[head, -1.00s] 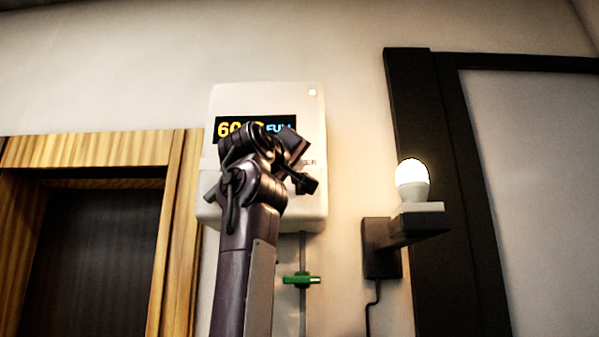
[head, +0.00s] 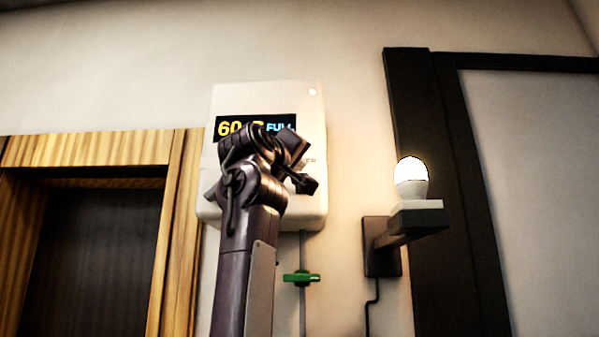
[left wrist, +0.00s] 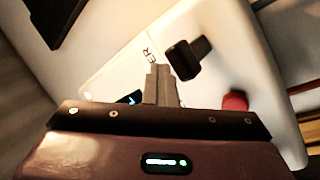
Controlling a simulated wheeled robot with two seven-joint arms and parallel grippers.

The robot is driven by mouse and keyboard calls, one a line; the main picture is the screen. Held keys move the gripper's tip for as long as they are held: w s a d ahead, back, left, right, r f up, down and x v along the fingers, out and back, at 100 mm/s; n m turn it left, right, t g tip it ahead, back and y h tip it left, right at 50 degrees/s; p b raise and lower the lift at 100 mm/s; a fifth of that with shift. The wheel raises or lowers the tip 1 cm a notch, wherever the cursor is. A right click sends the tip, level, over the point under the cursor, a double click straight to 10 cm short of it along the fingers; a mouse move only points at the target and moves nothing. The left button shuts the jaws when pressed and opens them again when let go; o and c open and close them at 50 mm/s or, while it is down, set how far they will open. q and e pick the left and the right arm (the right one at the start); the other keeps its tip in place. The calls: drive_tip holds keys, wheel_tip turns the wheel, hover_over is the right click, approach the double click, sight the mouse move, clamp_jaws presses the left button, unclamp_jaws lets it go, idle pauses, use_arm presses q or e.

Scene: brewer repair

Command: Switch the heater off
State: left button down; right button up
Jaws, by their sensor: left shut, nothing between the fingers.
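The heater (head: 224,100) is a white box on the wall, with a dark display (head: 282,128) reading "60" and "FULL", partly covered by my left arm. A small pinkish light (head: 312,92) shows at its top right. In the left wrist view, a black switch (left wrist: 188,59) stands out from the white front by letters ending in "ER". My left gripper (left wrist: 161,80) is shut and empty, its fingertips close to the switch; I cannot tell if they touch it. A red knob (left wrist: 235,101) lies to the right in that view. My right gripper is out of view.
A pipe with a green valve handle (head: 301,278) runs below the heater. A lit bulb (head: 411,180) stands on a dark wall bracket (head: 380,247) to the right. A wooden frame (head: 90,150) is at left and a dark frame (head: 410,95) at right.

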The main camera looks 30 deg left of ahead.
use_arm(q)
wheel_tip(320, 180, down, 4)
drive_tip(key=b, duration=0.2)
drive_tip(key=shift+w+r+b, duration=0.1)
drive_tip(key=shift+b, duration=0.25)
idle(0.4)
drive_tip(key=shift+s+d+r, duration=0.25)
drive_tip(key=shift+r, duration=0.05)
drive_tip(key=s+d+b, duration=0.2)
drive_tip(key=s+d, duration=0.2)
drive_tip(key=s, duration=0.3)
drive_tip(key=shift+d+r, duration=0.2)
drive_tip(key=shift+r, duration=0.1)
idle(0.5)
drive_tip(key=shift+s, duration=0.1)
